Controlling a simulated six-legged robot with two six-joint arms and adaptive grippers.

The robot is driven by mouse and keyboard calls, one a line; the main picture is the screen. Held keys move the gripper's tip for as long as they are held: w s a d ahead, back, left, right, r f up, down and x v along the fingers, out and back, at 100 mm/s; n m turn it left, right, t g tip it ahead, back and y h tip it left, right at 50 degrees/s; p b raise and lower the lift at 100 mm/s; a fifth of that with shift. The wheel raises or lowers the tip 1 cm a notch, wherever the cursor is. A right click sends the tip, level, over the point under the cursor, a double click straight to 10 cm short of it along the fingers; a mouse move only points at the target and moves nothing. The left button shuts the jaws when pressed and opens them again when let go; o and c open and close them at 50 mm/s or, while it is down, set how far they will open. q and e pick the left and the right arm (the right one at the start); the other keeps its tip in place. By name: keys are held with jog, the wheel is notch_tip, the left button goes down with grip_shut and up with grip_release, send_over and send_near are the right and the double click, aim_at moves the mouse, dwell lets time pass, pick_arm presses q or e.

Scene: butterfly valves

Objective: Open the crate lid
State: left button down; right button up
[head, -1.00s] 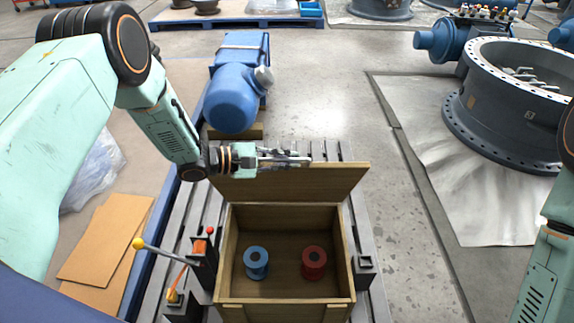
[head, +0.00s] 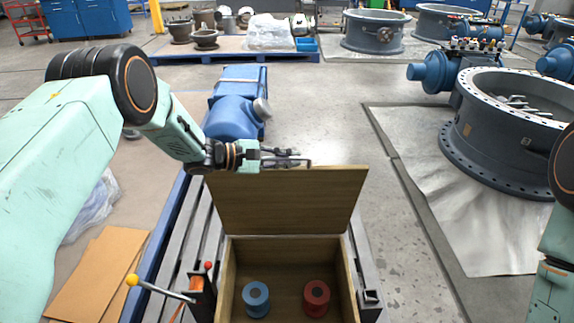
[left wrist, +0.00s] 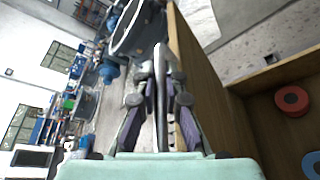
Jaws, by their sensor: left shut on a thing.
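The wooden crate (head: 228,270) stands open towards me in the head view. Its lid (head: 290,202) stands raised at the crate's far side, with its broad inner face towards me. In the left wrist view the fingers (left wrist: 160,60) lie close along the lid (left wrist: 215,90); the exact contact is hard to see. A blue spool (head: 256,299) and a red spool (head: 316,298) stand inside the crate. My right gripper is out of view.
A lever with a yellow knob (head: 132,280) stands left of the crate. A blue motor (head: 235,115) lies behind the lid. A large flanged valve ring (head: 510,135) stands on a sheet at the right. The floor between is clear.

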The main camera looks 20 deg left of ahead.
pick_arm(q)
jog(key=shift+w+r, duration=0.15)
jog(key=shift+r, duration=0.05)
jog(key=c, duration=1.8)
grip_release()
jog(key=o, duration=0.4)
jog(key=shift+s+a, duration=0.2)
jog(key=shift+a, duration=0.05)
jog(key=v, duration=0.7)
jog(key=shift+s+a, duration=0.15)
jog(key=shift+r, duration=0.1)
jog(key=shift+s+r, duration=0.1)
